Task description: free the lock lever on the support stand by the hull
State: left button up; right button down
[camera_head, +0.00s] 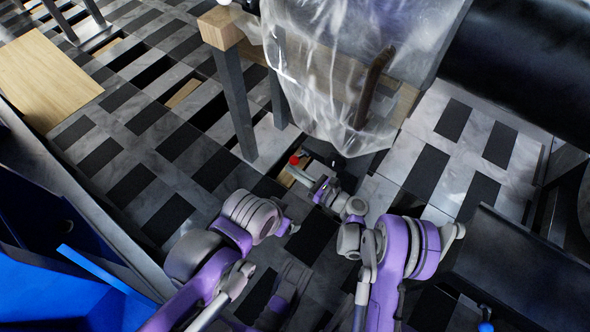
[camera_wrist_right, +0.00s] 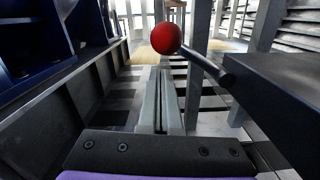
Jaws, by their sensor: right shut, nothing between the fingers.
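The lock lever shows in the right wrist view as a dark rod (camera_wrist_right: 207,68) ending in a red ball (camera_wrist_right: 166,38). The rod slopes down to the right to a dark block of the stand (camera_wrist_right: 280,95). In the head view the red ball (camera_head: 294,160) is small, beside the stand. My right gripper (camera_head: 294,171) is shut and empty, its fingertips just below the ball. In the right wrist view its fingers (camera_wrist_right: 163,75) point at the ball; I cannot tell whether they touch it.
A wooden table with dark legs (camera_head: 237,100), draped in clear plastic sheet (camera_head: 330,75), stands behind the lever. A large black cylinder (camera_head: 530,60) is at upper right. A blue unit (camera_head: 50,275) is at left. Patterned floor between is mostly free.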

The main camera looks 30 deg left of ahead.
jog(key=s+d+f+p, duration=0.1)
jog(key=d+p, duration=0.1)
jog(key=d, duration=0.7)
jog(key=shift+s+d+f, duration=0.15)
jog(key=shift+d+f, duration=0.05)
jog(key=shift+f, duration=0.2)
